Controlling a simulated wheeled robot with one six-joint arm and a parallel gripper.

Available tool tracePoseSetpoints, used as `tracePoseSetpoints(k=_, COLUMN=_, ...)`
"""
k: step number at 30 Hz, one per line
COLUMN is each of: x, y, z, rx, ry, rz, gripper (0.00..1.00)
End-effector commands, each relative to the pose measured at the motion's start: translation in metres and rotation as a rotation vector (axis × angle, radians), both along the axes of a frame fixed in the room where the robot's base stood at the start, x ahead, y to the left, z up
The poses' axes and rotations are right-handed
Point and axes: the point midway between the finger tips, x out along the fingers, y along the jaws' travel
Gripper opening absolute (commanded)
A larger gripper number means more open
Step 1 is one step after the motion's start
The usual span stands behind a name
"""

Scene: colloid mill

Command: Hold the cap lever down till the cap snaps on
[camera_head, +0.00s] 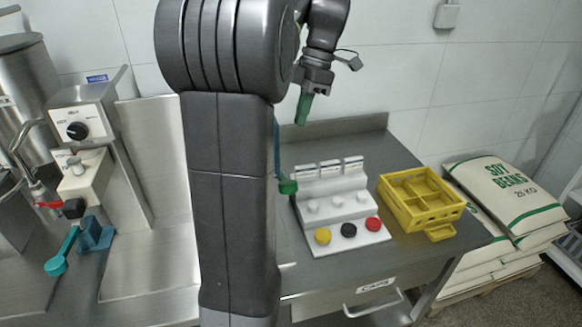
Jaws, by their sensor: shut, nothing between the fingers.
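My gripper (304,108) hangs at the top middle, above the back edge of the steel counter, its green fingers shut and empty. It is apart from everything below it. A thin teal rod with a green knob (288,187) shows beside my arm, left of the white cap stand; the rest of it is hidden behind my arm. A white stand (335,205) holds yellow (322,236), black (348,230) and red (373,224) caps in its front row. I cannot tell which part is the cap lever, nor see a cap being pressed.
A yellow divided crate (405,219) stands right of the stand. At left are a white-and-steel machine with a black knob (77,131), a red handle (47,204), a teal paddle-shaped piece (58,263) and a blue block (95,236). Soy bean sacks (505,192) lie far right.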

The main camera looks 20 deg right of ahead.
Motion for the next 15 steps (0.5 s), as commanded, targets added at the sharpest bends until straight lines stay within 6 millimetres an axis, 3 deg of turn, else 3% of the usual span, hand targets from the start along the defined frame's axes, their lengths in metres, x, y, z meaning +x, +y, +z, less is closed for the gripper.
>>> tracePoseSetpoints(k=8, x=-0.001, y=0.002, z=-0.007, rx=0.001, ry=0.002, rz=0.000, gripper=0.00)
tracePoseSetpoints(k=15, x=-0.006, y=0.015, z=-0.045, rx=0.002, ry=0.004, rz=0.001, gripper=0.00)
